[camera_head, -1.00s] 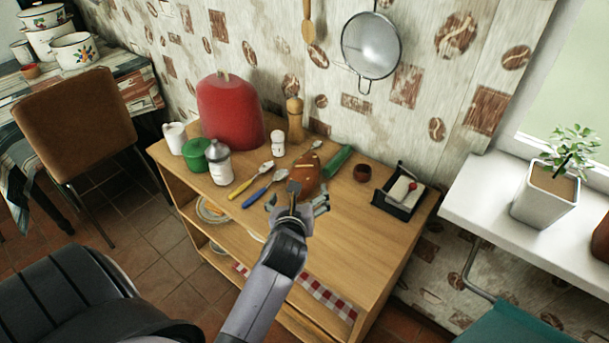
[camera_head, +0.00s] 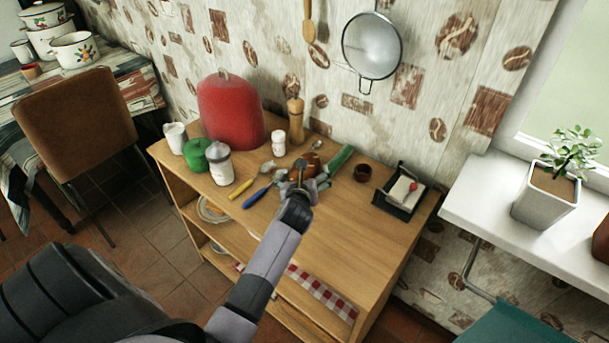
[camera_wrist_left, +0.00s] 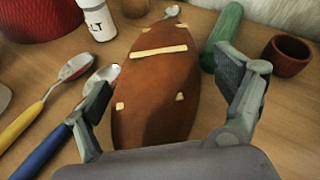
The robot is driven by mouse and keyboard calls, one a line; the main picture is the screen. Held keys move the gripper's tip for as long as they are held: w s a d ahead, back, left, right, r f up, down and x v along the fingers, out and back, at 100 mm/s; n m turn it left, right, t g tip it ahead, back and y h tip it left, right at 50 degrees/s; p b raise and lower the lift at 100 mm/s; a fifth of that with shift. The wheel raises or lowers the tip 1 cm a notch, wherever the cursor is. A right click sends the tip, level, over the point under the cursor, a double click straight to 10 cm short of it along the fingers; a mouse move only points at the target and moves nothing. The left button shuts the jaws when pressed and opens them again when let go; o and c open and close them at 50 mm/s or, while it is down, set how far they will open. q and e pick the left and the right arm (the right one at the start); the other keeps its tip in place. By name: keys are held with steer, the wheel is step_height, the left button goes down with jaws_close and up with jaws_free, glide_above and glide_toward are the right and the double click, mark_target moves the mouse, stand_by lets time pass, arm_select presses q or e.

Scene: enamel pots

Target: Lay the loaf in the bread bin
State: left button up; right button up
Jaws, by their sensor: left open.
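The loaf (camera_wrist_left: 157,80), brown with pale score marks, lies on the wooden cabinet top. It is partly hidden behind my gripper in the head view (camera_head: 312,161). My left gripper (camera_head: 303,180) is at the loaf's near end. In the left wrist view its open fingers (camera_wrist_left: 170,98) stand on either side of the loaf, with a gap visible on the right; contact on the left is unclear. A large red domed object (camera_head: 231,112) stands at the back left of the cabinet; I cannot tell whether it is the bread bin. My right gripper is not in view.
A green cylinder (camera_wrist_left: 222,38) lies right of the loaf, near a small brown cup (camera_wrist_left: 287,56). Blue-handled (camera_wrist_left: 45,150) and yellow-handled (camera_wrist_left: 22,124) spoons lie left. A salt shaker (camera_head: 279,143) and pepper mill (camera_head: 296,121) stand behind. The cabinet's front right is clear.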

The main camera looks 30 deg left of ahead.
arm_select(q)
steer(key=shift+c, duration=0.5)
steer(key=shift+r, duration=0.1)
steer(key=c, duration=1.6)
step_height(320, 180, up, 10)
steer(key=shift+p, duration=0.45)
steer(key=s+d+r, duration=0.3)
steer(key=s+d, duration=0.6)
steer(key=s+d+r, duration=0.3)
steer(key=s+d, duration=0.6)
steer(key=w+d+m+t+h, duration=0.1)
steer(key=w+d+m+h, duration=0.15)
steer(key=d, duration=0.35)
steer(key=w+d+m+t+h, duration=0.1)
steer(key=d+m+h, duration=0.2)
steer(key=d, duration=0.2)
steer(key=s+a+n+y, duration=0.1)
steer(key=a+n+y, duration=0.1)
steer(key=a, duration=0.1)
steer(key=s+a+n+g+y, duration=0.1)
steer(key=a, duration=0.3)
steer(key=s+a+n+g+y, duration=0.1)
steer(key=a+n+y, duration=0.1)
steer(key=a, duration=0.2)
steer(key=shift+s+n+y, duration=0.35)
